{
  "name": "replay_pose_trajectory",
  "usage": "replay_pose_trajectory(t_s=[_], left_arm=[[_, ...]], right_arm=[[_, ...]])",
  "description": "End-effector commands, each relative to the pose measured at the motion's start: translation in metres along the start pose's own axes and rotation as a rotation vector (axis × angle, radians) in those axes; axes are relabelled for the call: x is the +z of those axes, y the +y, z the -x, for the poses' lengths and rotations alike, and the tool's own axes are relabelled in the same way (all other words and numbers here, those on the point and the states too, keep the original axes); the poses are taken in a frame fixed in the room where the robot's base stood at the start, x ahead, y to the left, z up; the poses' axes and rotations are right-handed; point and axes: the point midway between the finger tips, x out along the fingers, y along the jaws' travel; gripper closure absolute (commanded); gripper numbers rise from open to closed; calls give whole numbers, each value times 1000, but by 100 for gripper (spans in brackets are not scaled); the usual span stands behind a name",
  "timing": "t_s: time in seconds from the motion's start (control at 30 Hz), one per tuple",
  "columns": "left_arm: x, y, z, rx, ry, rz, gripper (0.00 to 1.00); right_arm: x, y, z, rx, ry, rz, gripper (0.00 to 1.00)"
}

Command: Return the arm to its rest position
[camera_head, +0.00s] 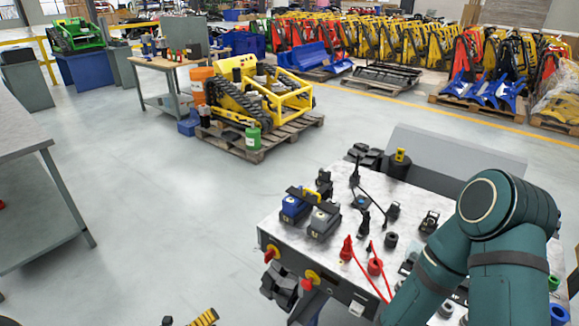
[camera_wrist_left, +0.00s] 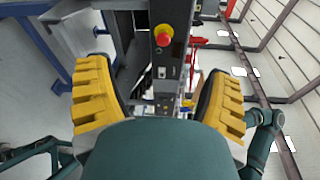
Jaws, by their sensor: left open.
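My left gripper (camera_head: 188,319) only just shows at the bottom edge of the head view, as a yellow ribbed finger and a dark tip beside it. In the left wrist view the left gripper (camera_wrist_left: 157,98) has its two yellow ribbed fingers wide apart, with nothing held between them. My teal right arm (camera_head: 500,240) is bent at the right of the head view, in front of the workbench's right side. Its gripper is out of sight.
A workbench (camera_head: 270,218) with batteries, plugs and red leads stands right of the left gripper. A grey table (camera_head: 40,150) is at the left, with clear floor between. A yellow tracked carrier (camera_head: 255,95) sits on a pallet beyond. A red stop button (camera_wrist_left: 163,37) shows past the fingers.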

Motion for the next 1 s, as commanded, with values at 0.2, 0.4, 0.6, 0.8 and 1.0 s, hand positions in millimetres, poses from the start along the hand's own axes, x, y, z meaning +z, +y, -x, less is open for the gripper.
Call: replay_pose_trajectory(t_s=[0.2, 0.4, 0.6, 0.8, 1.0], left_arm=[[-95, -10, -19, 80, 476, -446, 20], [-171, -9, 8, 3, 1059, -1162, 20], [-178, -13, 31, -312, 1532, -2012, 20], [-168, -38, 18, 647, -1625, 2531, 20], [-167, -50, 9, 684, -1419, 2385, 20]], right_arm=[[-1, 1, 0, 2, 1, -3, 53], [0, 1, 0, 1, 1, -2, 53], [0, 1, 0, 1, 1, -2, 53], [0, 1, 0, 1, 1, -2, 53], [0, 1, 0, 1, 1, -2, 53]])
